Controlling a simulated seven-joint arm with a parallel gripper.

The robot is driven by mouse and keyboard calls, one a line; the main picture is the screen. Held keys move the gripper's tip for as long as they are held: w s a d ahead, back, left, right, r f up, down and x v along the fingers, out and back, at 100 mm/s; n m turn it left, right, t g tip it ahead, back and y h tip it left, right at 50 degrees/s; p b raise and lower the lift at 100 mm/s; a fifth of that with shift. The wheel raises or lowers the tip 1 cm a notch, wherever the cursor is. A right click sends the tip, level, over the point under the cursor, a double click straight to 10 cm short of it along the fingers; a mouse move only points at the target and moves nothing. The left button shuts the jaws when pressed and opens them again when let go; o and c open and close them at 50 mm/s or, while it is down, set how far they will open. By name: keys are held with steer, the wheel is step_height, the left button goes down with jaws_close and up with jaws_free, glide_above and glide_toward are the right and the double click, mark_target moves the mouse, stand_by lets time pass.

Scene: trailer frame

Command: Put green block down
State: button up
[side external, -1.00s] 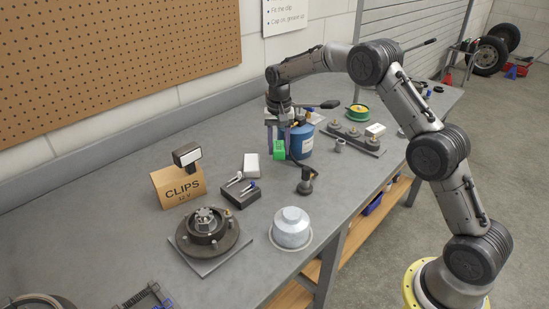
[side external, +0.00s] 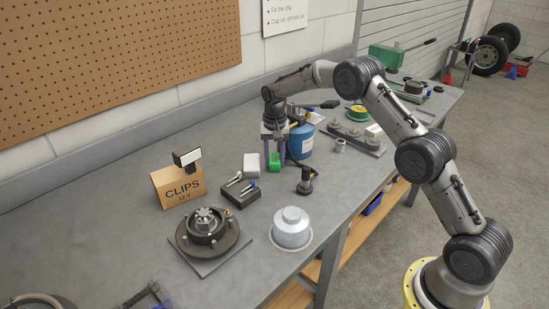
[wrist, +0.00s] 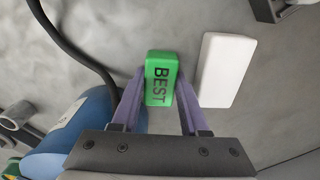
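The green block (wrist: 158,78), marked "BEST", is between the two fingertips of my gripper (wrist: 160,80) in the wrist view. The fingers close in on its two long sides and appear to touch it. In the side view the green block (side external: 274,162) is low between the fingers of my gripper (side external: 274,158), which points down. It is at or just above the grey bench; I cannot tell whether it touches.
A white block (side external: 251,166) lies close beside the green one. A blue canister (side external: 301,143) with a black hose stands on the other side. A black holder with clips (side external: 241,193), a CLIPS box (side external: 179,187) and a metal cap (side external: 292,228) are nearer. Bare bench lies toward the wall.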

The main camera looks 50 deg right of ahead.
mark_target(275, 158)
steer(key=o, duration=0.4)
steer(key=shift+o, duration=0.2)
